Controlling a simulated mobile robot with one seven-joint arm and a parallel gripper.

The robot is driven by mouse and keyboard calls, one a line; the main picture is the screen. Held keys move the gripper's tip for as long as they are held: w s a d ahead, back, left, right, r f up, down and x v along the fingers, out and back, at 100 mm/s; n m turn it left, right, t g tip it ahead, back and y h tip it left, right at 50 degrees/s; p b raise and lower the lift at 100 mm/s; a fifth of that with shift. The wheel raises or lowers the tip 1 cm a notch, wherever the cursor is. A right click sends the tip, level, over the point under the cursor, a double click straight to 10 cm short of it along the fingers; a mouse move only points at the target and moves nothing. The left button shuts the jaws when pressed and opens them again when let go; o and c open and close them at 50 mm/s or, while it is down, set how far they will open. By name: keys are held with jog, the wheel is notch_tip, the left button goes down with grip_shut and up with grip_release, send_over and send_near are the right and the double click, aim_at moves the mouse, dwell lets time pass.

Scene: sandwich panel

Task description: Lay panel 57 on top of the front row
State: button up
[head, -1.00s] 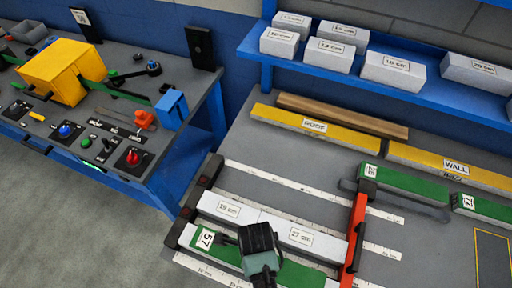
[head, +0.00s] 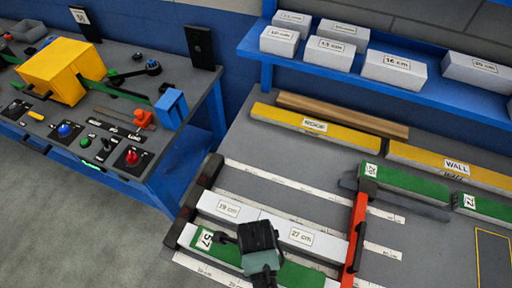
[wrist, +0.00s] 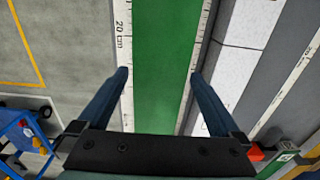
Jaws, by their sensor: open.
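Panel 57 (head: 206,239) is a long green panel with a white number label at its left end. It lies along the front row, its left end close to a dark end stop, parallel to white blocks marked 19 cm (head: 228,211) and 27 cm (head: 301,236). My gripper (wrist: 158,78) is open, with one blue finger on each side of the green panel in the wrist view. In the head view my gripper (head: 262,262) covers the panel's middle. I cannot tell whether the fingers touch the panel or what lies under it.
A red bar (head: 355,232) crosses the rows at their right. Green panels (head: 405,186) and yellow bars (head: 316,126) lie behind. A blue shelf (head: 390,80) holds several white blocks. A control bench (head: 100,110) stands at left. Grey table shows between the measuring strips.

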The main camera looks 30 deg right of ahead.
notch_tip(320, 180, up, 11)
jog(key=shift+r, duration=0.15)
jog(key=w+r+n+t+h, duration=0.1)
jog(key=w+r+n+t, duration=0.55)
jog(key=w+r, duration=0.55)
jog(key=w+r+n+t+h, duration=0.1)
jog(key=w+r+n+t, duration=0.55)
jog(key=w+r, duration=0.6)
jog(key=s+a+r+n+t, duration=0.25)
jog(key=r+n+t, duration=0.2)
jog(key=r, duration=0.95)
jog(key=s+a+r+n+t, duration=0.2)
jog(key=s+r+n+t, duration=0.1)
jog(key=r, duration=0.5)
jog(key=s+a+r+n+t+y, duration=0.1)
jog(key=s+a+r+n+t, duration=0.1)
jog(key=r, duration=0.7)
jog(key=s+a+r+n+t+y, duration=0.1)
jog(key=s+a+r+n+t, duration=0.2)
jog(key=s+r+n+t, duration=0.2)
notch_tip(320, 180, up, 4)
jog(key=shift+s+f+n, duration=0.1)
jog(key=shift+s+n, duration=0.35)
jog(key=shift+s, duration=0.05)
